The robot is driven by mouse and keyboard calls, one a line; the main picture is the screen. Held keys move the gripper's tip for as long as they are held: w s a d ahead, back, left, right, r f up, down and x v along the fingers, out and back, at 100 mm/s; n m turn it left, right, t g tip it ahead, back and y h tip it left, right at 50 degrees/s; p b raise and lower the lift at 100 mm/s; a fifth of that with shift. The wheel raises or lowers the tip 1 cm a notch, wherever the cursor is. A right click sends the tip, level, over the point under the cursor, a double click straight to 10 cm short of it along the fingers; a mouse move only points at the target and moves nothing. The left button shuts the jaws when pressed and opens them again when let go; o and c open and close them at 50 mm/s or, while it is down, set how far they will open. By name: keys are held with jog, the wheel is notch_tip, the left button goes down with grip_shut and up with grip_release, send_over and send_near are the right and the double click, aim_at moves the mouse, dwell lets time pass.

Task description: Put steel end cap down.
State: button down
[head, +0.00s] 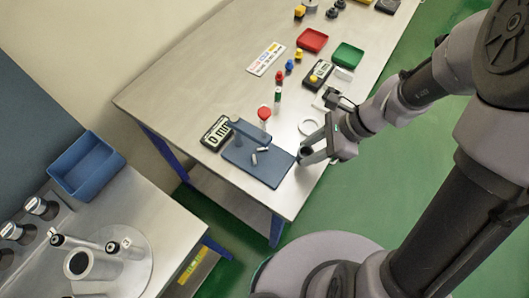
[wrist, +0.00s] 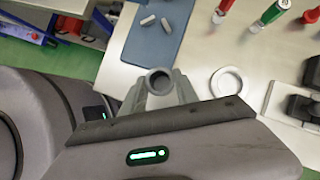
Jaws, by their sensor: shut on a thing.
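My gripper (head: 309,152) is over the front edge of the steel table, beside the right corner of the blue plate. In the wrist view my gripper (wrist: 160,88) is shut on a small grey round piece with a dark round opening, which I take for the steel end cap (wrist: 159,75). The fingers stand on both sides of it. In the head view the end cap (head: 304,152) shows only as a small dark-topped piece at the fingertips. I cannot tell whether it touches the table.
The blue plate (head: 240,157) carries a blue upright block and two small pale pieces. A white ring (head: 309,127) lies behind my gripper.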

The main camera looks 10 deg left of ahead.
jog(key=a, duration=0.3)
jog(key=s+a+b, duration=0.1)
jog(key=a, duration=0.2)
jog(key=a+f+b, duration=0.1)
jog(key=a, duration=0.3)
jog(key=shift+s, duration=0.25)
jog(key=shift+f+b, duration=0.3)
jog(key=shift+b, duration=0.05)
jog(key=shift+w+d+r, duration=0.1)
jog(key=shift+f, duration=0.2)
jog(key=c, duration=0.9)
grip_release()
jog(key=shift+r, duration=0.15)
